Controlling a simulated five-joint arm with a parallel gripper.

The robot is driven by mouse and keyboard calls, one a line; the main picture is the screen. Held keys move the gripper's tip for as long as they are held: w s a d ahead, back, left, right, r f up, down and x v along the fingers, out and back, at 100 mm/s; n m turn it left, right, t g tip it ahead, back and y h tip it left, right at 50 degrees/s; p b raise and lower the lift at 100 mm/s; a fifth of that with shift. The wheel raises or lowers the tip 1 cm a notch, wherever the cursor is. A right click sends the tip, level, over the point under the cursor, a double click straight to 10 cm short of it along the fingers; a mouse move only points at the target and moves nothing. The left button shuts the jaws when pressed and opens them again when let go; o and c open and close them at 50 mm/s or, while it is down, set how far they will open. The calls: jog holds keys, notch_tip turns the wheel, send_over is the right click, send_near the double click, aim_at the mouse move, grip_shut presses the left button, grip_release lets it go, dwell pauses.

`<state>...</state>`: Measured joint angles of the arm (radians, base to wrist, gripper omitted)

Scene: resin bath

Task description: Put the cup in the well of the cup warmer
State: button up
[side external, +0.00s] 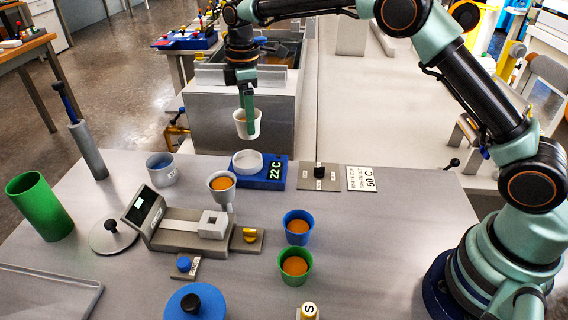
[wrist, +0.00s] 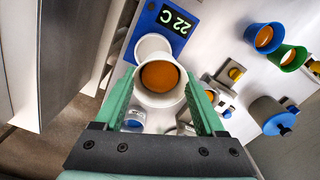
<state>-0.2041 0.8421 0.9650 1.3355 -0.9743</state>
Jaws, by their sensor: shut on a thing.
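My gripper (side external: 247,98) is shut on a white cup (side external: 245,131), held upright in the air. In the wrist view the cup (wrist: 161,101) sits between the green fingers (wrist: 160,112) with orange-brown contents inside. The cup warmer (side external: 272,172) is a blue block with a 22 C display and a round white well (side external: 247,161). The well looks empty in the side view. In the wrist view the well (wrist: 151,44) is just beyond the cup, partly covered by it. The held cup is apart from the warmer.
A switch plate (side external: 319,184) and a 50 C sign (side external: 361,179) are right. Blue (side external: 298,235) and green (side external: 294,278) cups stand nearer.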

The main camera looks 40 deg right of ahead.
jog(key=shift+w+a+f, duration=0.1)
jog(key=shift+w+f, duration=0.55)
jog(key=shift+f, duration=0.05)
jog(key=shift+w+f, duration=0.1)
jog(key=shift+f, duration=4.05)
jog(key=shift+f, duration=0.1)
